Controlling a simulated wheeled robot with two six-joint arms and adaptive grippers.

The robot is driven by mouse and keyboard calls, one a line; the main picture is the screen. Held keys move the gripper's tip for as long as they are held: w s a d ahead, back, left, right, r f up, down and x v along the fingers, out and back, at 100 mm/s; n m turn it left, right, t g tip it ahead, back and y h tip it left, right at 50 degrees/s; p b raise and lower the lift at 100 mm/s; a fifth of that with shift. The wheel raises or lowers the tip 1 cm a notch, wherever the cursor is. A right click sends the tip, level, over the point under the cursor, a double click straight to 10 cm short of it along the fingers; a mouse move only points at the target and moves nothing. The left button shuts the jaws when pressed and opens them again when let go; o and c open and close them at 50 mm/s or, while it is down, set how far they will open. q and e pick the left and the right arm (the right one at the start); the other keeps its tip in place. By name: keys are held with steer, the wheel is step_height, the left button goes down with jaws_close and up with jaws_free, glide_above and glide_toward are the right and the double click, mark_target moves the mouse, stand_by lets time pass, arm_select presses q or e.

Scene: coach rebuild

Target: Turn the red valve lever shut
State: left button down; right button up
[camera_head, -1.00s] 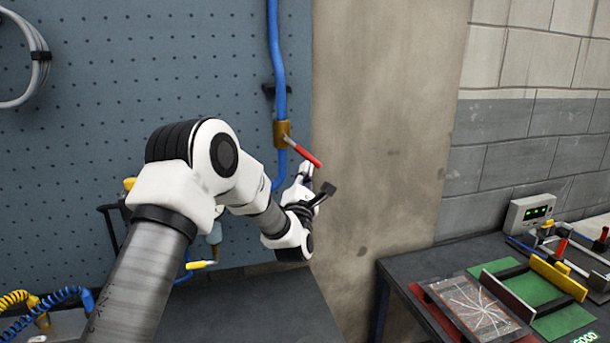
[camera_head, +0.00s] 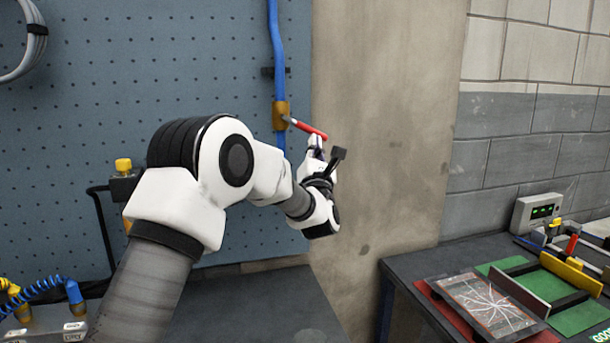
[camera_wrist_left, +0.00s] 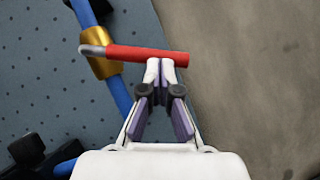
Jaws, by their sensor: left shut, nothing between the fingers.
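The red valve lever (camera_head: 308,128) sticks out to the right from a brass valve body (camera_head: 281,115) on the blue vertical pipe (camera_head: 277,50). In the head view it slopes slightly down to the right. My left gripper (camera_head: 316,146) is just below the outer part of the lever. In the left wrist view the lever (camera_wrist_left: 150,54) lies across the tips of my left gripper (camera_wrist_left: 160,66), whose fingers are closed together with nothing between them. The tips are at or touching the lever's lower edge; exact contact is hard to tell. My right gripper is out of view.
A blue pegboard (camera_head: 100,90) stands behind the pipe, with a bare tan wall strip (camera_head: 385,120) to its right. A dark workbench (camera_head: 420,268) with a green-lit meter box (camera_head: 537,212) stands at the right. A dark surface (camera_head: 260,310) lies below my arm.

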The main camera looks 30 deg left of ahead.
arm_select(q)
steer(key=shift+w+d+r+n+g+y+b, duration=0.25)
steer(key=shift+r+n+g+y+b, duration=0.4)
steer(key=shift+n+b, duration=0.6)
steer(key=shift+w+d+r+n+g+y+b, duration=0.25)
steer(key=shift+r+n+y+b, duration=0.25)
steer(key=shift+n+y+b, duration=0.7)
steer(key=shift+w+d+r+n+g+y+b, duration=0.3)
steer(key=shift+r+n+b, duration=0.4)
steer(key=shift+b, duration=0.9)
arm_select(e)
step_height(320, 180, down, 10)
arm_select(q)
steer(key=shift+a+f, duration=0.1)
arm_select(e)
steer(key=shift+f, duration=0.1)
